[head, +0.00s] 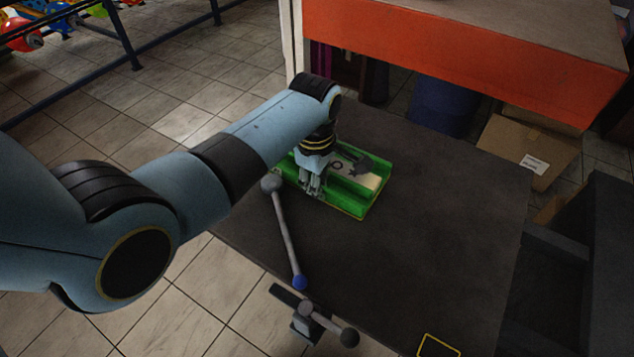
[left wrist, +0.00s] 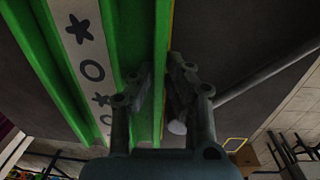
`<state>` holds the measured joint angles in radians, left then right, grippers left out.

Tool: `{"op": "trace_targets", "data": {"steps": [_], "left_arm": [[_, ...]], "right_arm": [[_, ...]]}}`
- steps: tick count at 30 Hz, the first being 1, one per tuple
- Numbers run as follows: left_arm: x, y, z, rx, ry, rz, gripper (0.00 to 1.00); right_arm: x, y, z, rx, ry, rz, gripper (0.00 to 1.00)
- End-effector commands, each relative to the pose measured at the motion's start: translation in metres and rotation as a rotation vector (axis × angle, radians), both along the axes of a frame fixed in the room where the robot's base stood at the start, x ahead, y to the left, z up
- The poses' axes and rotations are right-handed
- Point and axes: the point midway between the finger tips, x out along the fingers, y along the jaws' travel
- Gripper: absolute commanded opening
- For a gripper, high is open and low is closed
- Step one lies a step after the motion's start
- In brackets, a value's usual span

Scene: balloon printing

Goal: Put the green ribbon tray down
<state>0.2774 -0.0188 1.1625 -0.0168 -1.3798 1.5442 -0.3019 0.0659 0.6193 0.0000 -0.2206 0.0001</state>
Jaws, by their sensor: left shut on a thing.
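The green ribbon tray (head: 350,207) is at the far left part of the dark table, with a pale strip (head: 371,181) marked with dark shapes lying in it. My left gripper (head: 312,190) is shut on the tray's near-left wall. The left wrist view shows the green tray (left wrist: 132,30) with its wall between my left fingers (left wrist: 160,85). A thin yellow line runs along the tray's edge. I cannot tell whether the tray's underside touches the table. My right gripper is not in view.
Another ball-ended handle (head: 349,337) is at the table's near edge. A yellow outline (head: 438,346) marks the near right. The table (head: 430,230) is bare right of the tray. An orange-edged counter (head: 450,48) stands behind.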

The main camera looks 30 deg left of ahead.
Motion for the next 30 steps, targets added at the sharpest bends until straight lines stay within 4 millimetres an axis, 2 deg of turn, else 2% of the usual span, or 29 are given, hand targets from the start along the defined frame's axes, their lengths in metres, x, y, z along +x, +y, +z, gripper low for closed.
{"op": "trace_targets", "data": {"steps": [1,2,6,17,20,30], "left_arm": [[0.001,0.0,-0.002,0.001,-0.001,0.0,0.0],[0.0,0.0,-0.001,0.001,0.0,0.0,0.16],[0.0,0.0,-0.001,0.001,0.0,0.0,0.34],[0.0,0.0,0.005,0.001,-0.001,0.0,0.35],[0.0,0.0,0.02,0.001,-0.004,0.0,0.35],[-0.004,0.001,0.094,0.001,-0.003,-0.001,0.35]], "right_arm": [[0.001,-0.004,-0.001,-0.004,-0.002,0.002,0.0],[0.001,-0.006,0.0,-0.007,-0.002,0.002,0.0],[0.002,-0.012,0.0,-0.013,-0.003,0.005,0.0],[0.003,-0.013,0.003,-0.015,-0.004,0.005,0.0],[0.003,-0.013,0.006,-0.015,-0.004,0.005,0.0],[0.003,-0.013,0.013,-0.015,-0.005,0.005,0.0]]}}
